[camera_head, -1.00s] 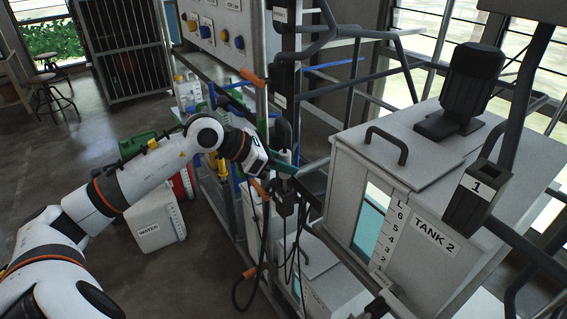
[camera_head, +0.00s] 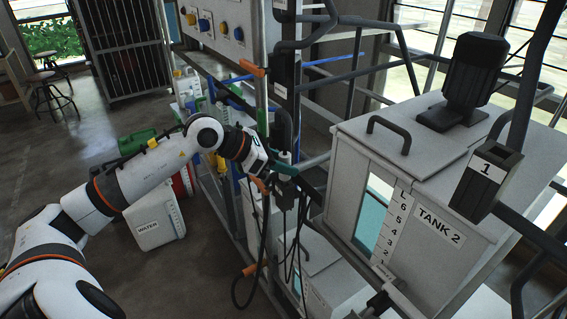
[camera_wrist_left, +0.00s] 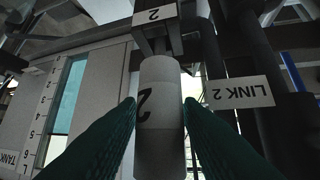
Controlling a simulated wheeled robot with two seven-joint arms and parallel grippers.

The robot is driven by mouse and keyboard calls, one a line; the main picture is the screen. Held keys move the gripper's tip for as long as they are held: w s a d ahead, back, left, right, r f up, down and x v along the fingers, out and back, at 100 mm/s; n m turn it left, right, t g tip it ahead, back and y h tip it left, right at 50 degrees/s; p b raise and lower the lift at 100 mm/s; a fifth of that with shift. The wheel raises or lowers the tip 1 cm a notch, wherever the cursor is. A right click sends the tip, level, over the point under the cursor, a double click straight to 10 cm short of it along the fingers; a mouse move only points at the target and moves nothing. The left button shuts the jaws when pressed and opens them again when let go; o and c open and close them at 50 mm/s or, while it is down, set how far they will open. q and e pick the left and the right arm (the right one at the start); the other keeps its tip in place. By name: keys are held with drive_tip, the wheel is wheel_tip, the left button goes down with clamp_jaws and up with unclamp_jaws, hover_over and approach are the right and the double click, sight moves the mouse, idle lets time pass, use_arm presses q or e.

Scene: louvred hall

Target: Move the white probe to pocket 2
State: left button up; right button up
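The white probe (camera_wrist_left: 159,120), marked 2, stands between the green fingers of my left gripper (camera_wrist_left: 160,104) in the left wrist view. The fingers lie along both its sides and appear to grip it. A dark pocket (camera_wrist_left: 158,42) with a white label 2 is close beyond the probe's far end. I cannot tell whether that end is inside it. In the head view my left gripper (camera_head: 284,168) is at the frame post, left of tank 2, and the probe is mostly hidden there. My right gripper is not in view.
Tank 2 (camera_head: 437,228) stands right of my left gripper, with a dark pocket marked 1 (camera_head: 486,181) at its right. Dark rails and posts surround the gripper. Black cables (camera_head: 262,250) hang below it. A WATER container (camera_head: 156,222) stands on the floor at left.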

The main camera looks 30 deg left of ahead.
use_arm(q)
drive_tip(key=shift+o, duration=1.3)
wheel_tip(320, 180, up, 6)
drive_tip(key=s+a, duration=0.2)
drive_tip(key=shift+s+b, duration=0.3)
drive_tip(key=shift+b, duration=0.15)
drive_tip(key=shift+r, duration=0.1)
